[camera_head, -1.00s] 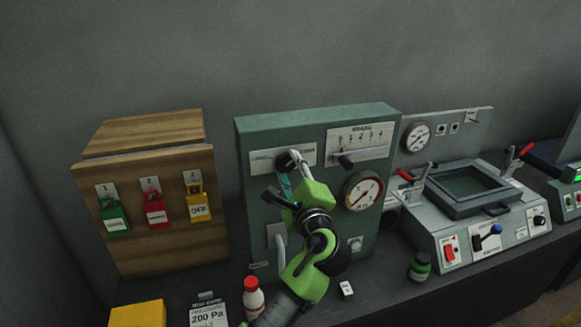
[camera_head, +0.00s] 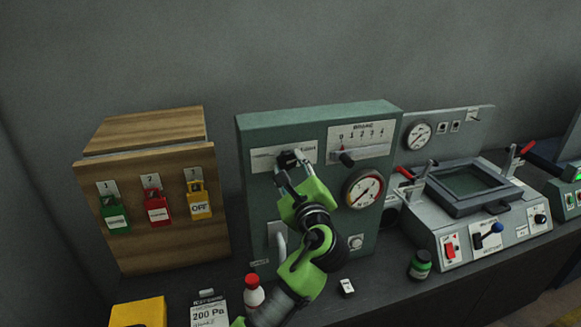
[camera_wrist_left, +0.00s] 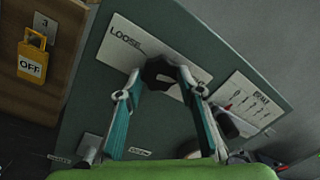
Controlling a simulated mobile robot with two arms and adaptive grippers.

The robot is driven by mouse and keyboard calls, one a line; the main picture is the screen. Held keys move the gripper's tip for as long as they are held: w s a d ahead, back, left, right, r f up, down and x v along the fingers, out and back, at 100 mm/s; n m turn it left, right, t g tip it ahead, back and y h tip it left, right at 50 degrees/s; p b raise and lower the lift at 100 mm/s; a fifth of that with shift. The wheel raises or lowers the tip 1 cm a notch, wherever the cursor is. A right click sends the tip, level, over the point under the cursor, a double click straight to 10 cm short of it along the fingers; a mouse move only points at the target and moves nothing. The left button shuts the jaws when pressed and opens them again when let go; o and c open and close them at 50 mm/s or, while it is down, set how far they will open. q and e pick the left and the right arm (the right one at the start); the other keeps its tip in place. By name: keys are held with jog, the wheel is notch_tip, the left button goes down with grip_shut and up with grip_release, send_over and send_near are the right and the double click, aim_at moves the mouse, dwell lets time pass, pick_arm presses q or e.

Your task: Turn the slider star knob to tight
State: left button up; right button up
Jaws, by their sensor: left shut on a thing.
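The black star knob (camera_head: 288,158) is on the white plate (camera_head: 263,161) at the upper left of the green panel's front. In the left wrist view the knob (camera_wrist_left: 160,71) lies between my fingertips, and the plate (camera_wrist_left: 122,42) reads LOOSE at one end; the other end's word is partly hidden by a finger. My left gripper (camera_head: 291,168) reaches up to the panel and is shut on the knob, one finger on each side, also in the left wrist view (camera_wrist_left: 160,76). My right gripper is not in view.
The green panel (camera_head: 385,125) also carries a BRAKE scale (camera_head: 362,134) with a lever (camera_head: 346,160) and a round gauge (camera_head: 363,188). A wooden box with padlocks (camera_head: 150,150) stands left. A red-capped bottle (camera_head: 254,296) stands near my arm. A machine (camera_head: 465,225) stands right.

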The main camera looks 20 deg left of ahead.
pick_arm(q)
jog(key=shift+r, duration=0.45)
jog(key=o, duration=1.1)
jog(key=shift+a, duration=0.1)
jog(key=shift+w+f, duration=0.2)
jog(key=shift+f, duration=0.15)
jog(key=shift+s, duration=0.1)
jog(key=v, duration=1.2)
